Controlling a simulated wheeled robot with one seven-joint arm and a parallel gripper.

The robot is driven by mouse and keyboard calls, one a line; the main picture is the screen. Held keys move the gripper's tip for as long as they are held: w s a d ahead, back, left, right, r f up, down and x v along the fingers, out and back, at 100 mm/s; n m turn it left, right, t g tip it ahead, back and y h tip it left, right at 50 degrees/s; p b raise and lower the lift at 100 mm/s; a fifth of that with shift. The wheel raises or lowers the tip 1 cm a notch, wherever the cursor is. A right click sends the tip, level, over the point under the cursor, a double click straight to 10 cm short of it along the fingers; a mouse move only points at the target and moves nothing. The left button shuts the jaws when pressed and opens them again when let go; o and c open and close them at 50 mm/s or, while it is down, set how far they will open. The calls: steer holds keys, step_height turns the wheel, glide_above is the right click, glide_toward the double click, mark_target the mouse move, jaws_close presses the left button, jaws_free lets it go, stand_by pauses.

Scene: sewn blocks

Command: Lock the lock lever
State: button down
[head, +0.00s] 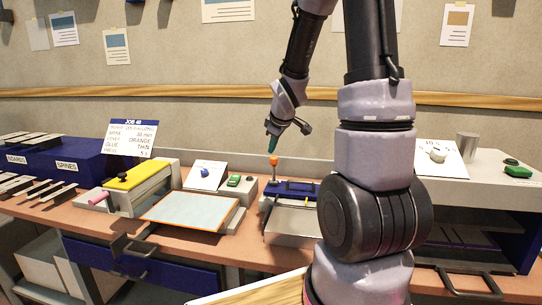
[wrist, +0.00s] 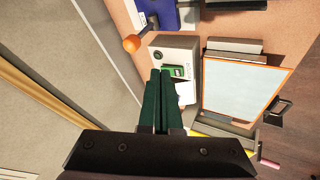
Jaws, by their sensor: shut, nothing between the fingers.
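A lever with an orange ball knob (head: 273,160) stands upright at the left end of a blue-topped press-like device (head: 292,190) on the workbench. The orange knob (wrist: 131,43) also shows in the wrist view, left of and beyond my fingertips. My gripper (head: 268,150) points down just above the knob in the head view. In the wrist view my gripper (wrist: 160,73) has its two dark green fingers together, with nothing between them and apart from the knob. The lever's lower end is small and hard to make out.
A grey box (wrist: 180,48) with a green switch lies below my fingers. An orange-edged pale board (head: 190,210) and a yellow-topped unit (head: 138,178) are to the left. A shelf unit (head: 490,165) stands right. The wall (head: 180,65) is behind.

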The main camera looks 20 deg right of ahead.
mark_target(274, 157)
steer(key=w+d+f, duration=0.3)
steer(key=w+f, duration=0.5)
steer(key=shift+w+d, duration=0.15)
steer(key=shift+w, duration=0.1)
steer(key=shift+d, duration=0.1)
stand_by(0.3)
steer(key=shift+w+d+r+g+y, duration=0.2)
steer(key=shift+w+d+g+y, duration=0.2)
steer(key=shift+w+g, duration=0.15)
steer(key=shift+w+d+r+g+y, duration=0.15)
steer(key=shift+w+d+g+y, duration=0.15)
steer(key=shift+w+d+g, duration=0.25)
steer(key=w+d+g+y, duration=0.1)
steer(key=w+d+g, duration=0.1)
steer(key=w, duration=0.3)
steer(key=shift+w+d+f+m+g+y, duration=0.15)
steer(key=shift+d+f+m+g+y, duration=0.15)
steer(key=shift+d+f+m, duration=0.15)
steer(key=shift+w+d, duration=0.1)
steer(key=shift+d, duration=0.1)
